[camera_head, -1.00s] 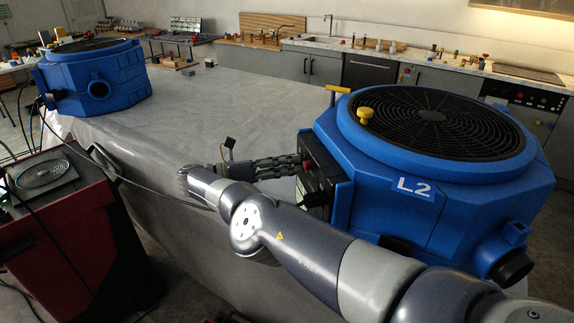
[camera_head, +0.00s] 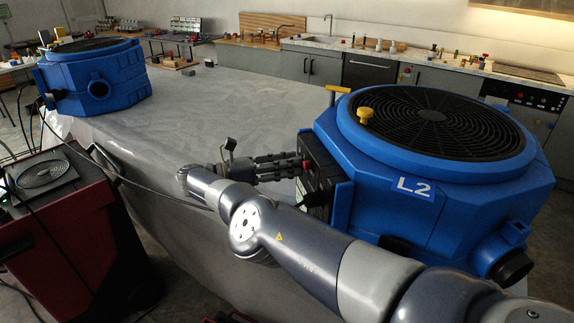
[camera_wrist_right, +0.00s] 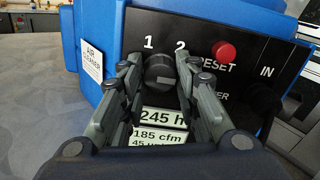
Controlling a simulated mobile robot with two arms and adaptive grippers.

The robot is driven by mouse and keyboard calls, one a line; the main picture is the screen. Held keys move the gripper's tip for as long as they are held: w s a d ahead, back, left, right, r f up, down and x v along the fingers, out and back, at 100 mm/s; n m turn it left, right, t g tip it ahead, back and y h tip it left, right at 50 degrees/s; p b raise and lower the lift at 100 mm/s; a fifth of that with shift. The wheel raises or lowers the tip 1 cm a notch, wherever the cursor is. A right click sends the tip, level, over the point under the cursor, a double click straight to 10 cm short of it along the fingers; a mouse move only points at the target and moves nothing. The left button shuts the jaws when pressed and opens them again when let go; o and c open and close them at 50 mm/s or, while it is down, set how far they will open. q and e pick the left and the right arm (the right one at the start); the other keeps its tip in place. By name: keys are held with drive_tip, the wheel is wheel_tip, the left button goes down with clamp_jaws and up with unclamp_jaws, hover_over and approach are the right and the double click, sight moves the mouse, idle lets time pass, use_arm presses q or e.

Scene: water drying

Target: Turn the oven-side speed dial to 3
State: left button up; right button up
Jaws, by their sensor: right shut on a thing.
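The speed dial (camera_wrist_right: 158,72) is a dark round knob on the black panel of the blue air cleaner marked L2 (camera_head: 415,210). In the right wrist view it sits between my fingertips, below the printed 1 and 2. My right gripper (camera_wrist_right: 158,68) is shut on it, one finger on each side; in the head view the right gripper (camera_head: 298,166) reaches the panel from the left. I cannot tell which number the dial points to. No 3 is visible; my right finger covers part of the panel. My left gripper is not in view.
A red RESET button (camera_wrist_right: 223,51) is right of the dial, close to my right finger. White rating labels (camera_wrist_right: 158,136) are below it. Another blue air cleaner (camera_head: 95,80) stands at the table's far left. The grey table (camera_head: 200,105) between is mostly clear. A red machine (camera_head: 75,240) stands at left.

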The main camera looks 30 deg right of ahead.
drive_tip(key=o, duration=0.8)
drive_tip(key=shift+d+r, duration=0.1)
drive_tip(key=shift+o, duration=1.3)
drive_tip(key=shift+d, duration=0.15)
